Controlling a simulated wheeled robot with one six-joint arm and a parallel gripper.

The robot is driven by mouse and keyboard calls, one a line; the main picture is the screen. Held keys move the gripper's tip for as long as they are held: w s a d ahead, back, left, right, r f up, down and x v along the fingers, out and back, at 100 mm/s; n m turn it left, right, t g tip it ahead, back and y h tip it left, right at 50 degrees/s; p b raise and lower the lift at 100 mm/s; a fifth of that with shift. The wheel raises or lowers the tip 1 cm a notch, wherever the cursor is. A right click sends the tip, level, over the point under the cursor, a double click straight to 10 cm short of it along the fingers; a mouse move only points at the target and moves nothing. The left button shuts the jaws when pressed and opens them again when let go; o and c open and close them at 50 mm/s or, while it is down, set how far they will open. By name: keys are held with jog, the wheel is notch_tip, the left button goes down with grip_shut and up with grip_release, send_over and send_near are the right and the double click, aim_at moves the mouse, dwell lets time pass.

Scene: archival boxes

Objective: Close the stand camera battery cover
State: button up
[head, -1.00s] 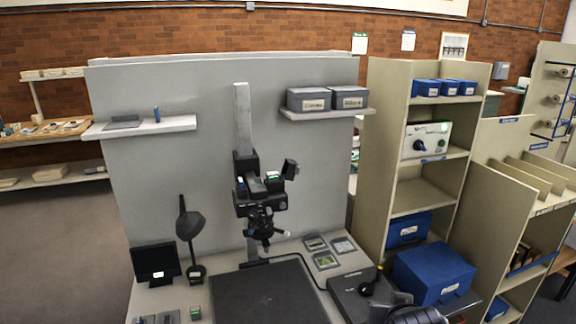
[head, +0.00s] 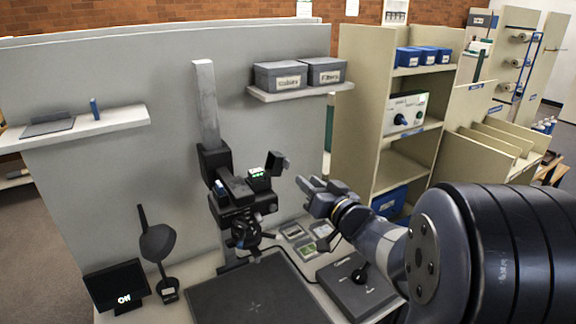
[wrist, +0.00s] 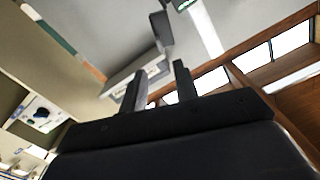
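The stand camera (head: 238,200) is a black body on a grey upright column (head: 206,105) in front of the grey partition. A small dark flap, apparently the battery cover (head: 278,162), sticks up at its right side. A green-lit part (head: 259,173) sits on the camera beside the flap. My gripper (head: 310,184) is to the right of the flap, apart from it, with its fingers pointing toward the camera. In the wrist view, my gripper (wrist: 158,80) has two separated fingers with nothing between them. A dark flap-like part (wrist: 162,32) shows beyond the fingertips there.
A shelf with two grey boxes (head: 298,76) is above and right of the camera. A dark baseboard (head: 255,295), a grey control box (head: 355,287) and a lamp (head: 158,245) stand on the table below. Beige shelving (head: 360,110) is on the right.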

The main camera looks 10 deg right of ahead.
aim_at(289, 165)
jog(key=p+x, duration=0.1)
jog(key=x, duration=0.8)
jog(key=shift+f, duration=0.1)
grip_shut()
